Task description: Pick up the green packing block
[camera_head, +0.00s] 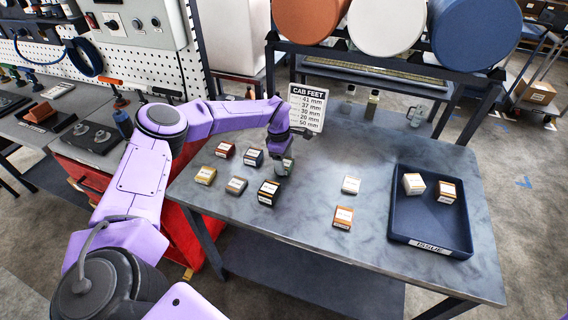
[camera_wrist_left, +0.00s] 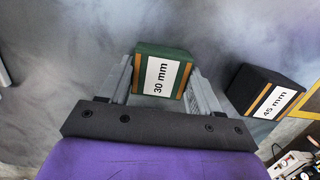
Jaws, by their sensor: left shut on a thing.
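In the head view my left gripper (camera_head: 284,166) points down at the grey table, just behind the black block (camera_head: 268,192). The green block is hidden or too small to tell apart there. I cannot tell whether it touches the table. The black block, labelled "45 mm", also shows in the left wrist view (camera_wrist_left: 262,90), apart from the gripper on its right. My right gripper is out of view.
Red (camera_head: 225,149), dark blue (camera_head: 252,158), yellow (camera_head: 205,175) and grey (camera_head: 236,185) blocks stand left of the gripper. White (camera_head: 351,185) and orange (camera_head: 343,217) blocks stand right. The blue "ISSUE" tray (camera_head: 425,221) holds two blocks. A "CAB FEET" sign (camera_head: 307,106) stands behind.

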